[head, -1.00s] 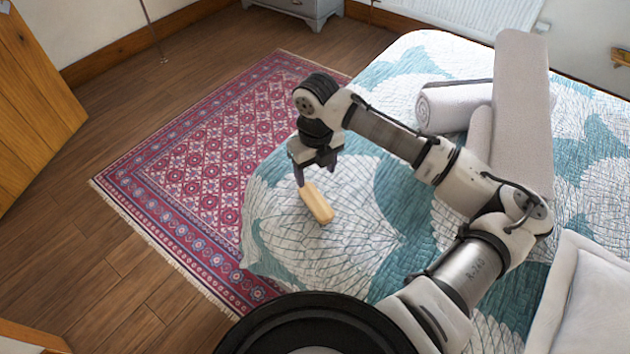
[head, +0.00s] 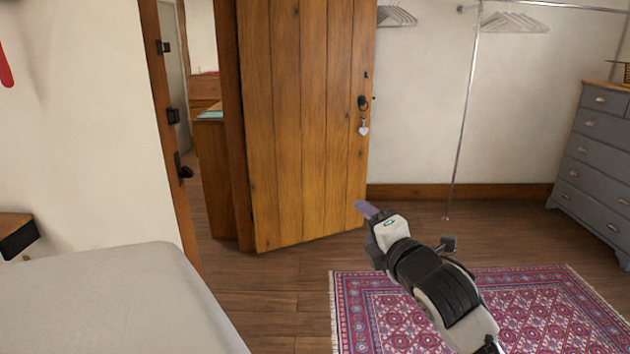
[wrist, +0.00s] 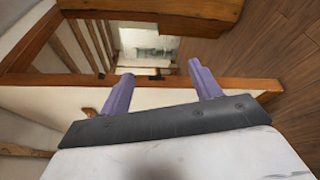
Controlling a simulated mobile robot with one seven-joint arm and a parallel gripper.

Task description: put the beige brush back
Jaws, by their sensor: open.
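My gripper (head: 368,226) is raised in front of the wooden door in the head view, its purple fingers pointing up and to the left. In the wrist view my gripper (wrist: 160,82) has its two fingers wide apart, with nothing between them. The gripper is open and empty. The beige brush is in neither view now.
The plank door (head: 305,120) stands open beside a doorway on the left. A grey-covered bed (head: 110,305) fills the lower left. A red patterned rug (head: 530,315) lies at lower right. A grey dresser (head: 590,165) stands at far right. Bare floor (head: 270,290) shows between bed and rug.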

